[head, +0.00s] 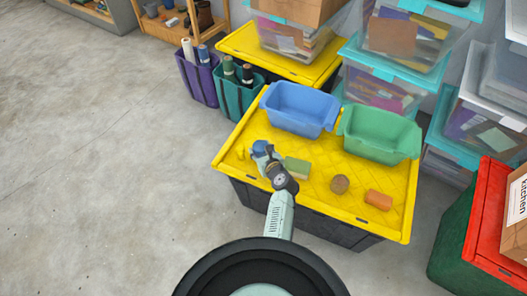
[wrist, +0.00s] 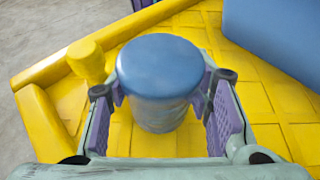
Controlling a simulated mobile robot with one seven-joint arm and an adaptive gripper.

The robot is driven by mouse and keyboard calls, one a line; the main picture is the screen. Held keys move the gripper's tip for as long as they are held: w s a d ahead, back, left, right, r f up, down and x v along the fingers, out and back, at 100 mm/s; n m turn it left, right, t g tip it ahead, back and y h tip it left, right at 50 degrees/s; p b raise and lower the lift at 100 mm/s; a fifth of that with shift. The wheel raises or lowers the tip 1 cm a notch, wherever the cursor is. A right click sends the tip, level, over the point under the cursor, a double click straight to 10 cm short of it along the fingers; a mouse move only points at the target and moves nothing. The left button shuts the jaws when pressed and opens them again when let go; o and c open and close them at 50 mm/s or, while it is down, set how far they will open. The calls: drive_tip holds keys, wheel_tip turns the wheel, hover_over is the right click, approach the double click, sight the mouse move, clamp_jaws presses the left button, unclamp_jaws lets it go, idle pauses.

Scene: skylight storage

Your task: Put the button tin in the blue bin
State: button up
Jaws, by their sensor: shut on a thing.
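The tin, a round can with a blue lid (wrist: 158,62) and a paler body, stands upright between my fingers in the wrist view. In the head view its blue lid (head: 260,147) shows at the left part of the yellow crate lid. My gripper (head: 264,157) is shut on the tin, with a purple-padded finger on each side in the wrist view (wrist: 160,105). Whether the tin's base touches the yellow surface is unclear. The blue bin (head: 300,110) stands behind and to the right of the tin; its near side also shows in the wrist view (wrist: 275,35).
A green bin (head: 380,135) stands right of the blue bin. A green and yellow block (head: 297,168), a brown round thing (head: 340,184) and an orange block (head: 378,200) lie on the yellow lid (head: 310,205). A yellow knob-like piece (wrist: 87,61) is left of the tin. Storage boxes rise behind.

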drive_tip(key=shift+f, duration=0.25)
drive_tip(key=shift+f, duration=0.15)
drive_tip(key=o, duration=1.2)
drive_tip(key=shift+o, duration=0.2)
drive_tip(key=shift+f+b, duration=0.2)
drive_tip(key=shift+b, duration=0.15)
